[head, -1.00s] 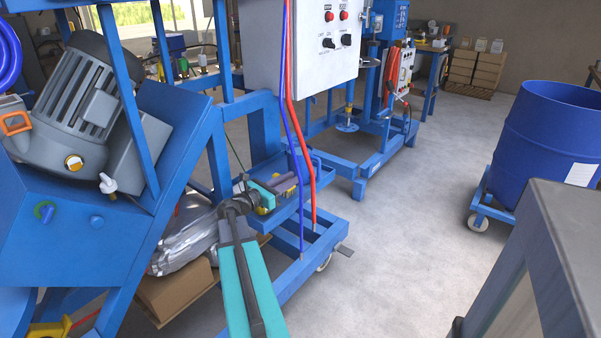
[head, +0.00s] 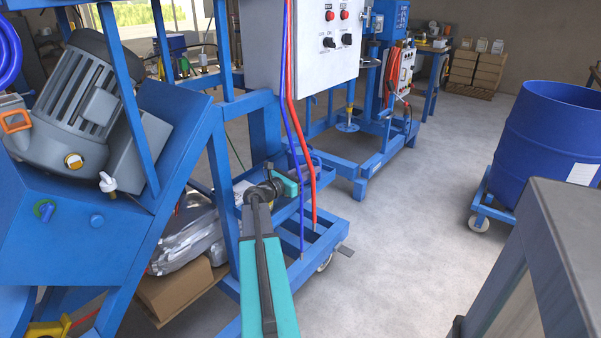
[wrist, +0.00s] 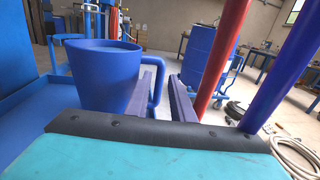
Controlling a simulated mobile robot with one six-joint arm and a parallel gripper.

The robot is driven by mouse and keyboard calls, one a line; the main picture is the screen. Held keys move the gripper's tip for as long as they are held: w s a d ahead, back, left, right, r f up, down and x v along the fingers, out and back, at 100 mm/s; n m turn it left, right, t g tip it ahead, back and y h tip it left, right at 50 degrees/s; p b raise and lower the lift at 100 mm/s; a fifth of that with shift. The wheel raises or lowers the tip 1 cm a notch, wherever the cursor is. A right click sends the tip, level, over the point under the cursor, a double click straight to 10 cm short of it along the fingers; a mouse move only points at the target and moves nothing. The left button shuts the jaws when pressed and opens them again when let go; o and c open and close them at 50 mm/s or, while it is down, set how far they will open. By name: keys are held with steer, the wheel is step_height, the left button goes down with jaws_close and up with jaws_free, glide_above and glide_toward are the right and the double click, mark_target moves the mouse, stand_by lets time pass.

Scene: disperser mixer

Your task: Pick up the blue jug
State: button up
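The blue jug (wrist: 98,78) stands upright on a blue surface (wrist: 40,125) at the left of the wrist view. Its open top and its handle (wrist: 158,88) on the right side show. My gripper (wrist: 163,70) is open, with its two long fingers apart. The handle appears between the finger lines, or just beyond them; contact cannot be told. In the head view my gripper (head: 283,184) is over the shelf of the blue frame, and I cannot make out the jug there.
A red hose (wrist: 223,55) and a blue hose (wrist: 283,70) hang close on the right in the wrist view. A control box (head: 303,45) is above the arm. A blue drum (head: 548,135) stands at the right. The floor (head: 410,210) between is clear.

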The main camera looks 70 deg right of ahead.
mark_target(318, 178)
steer(key=shift+x, duration=2.6)
steer(key=shift+w+r, duration=0.1)
steer(key=shift+w, duration=0.05)
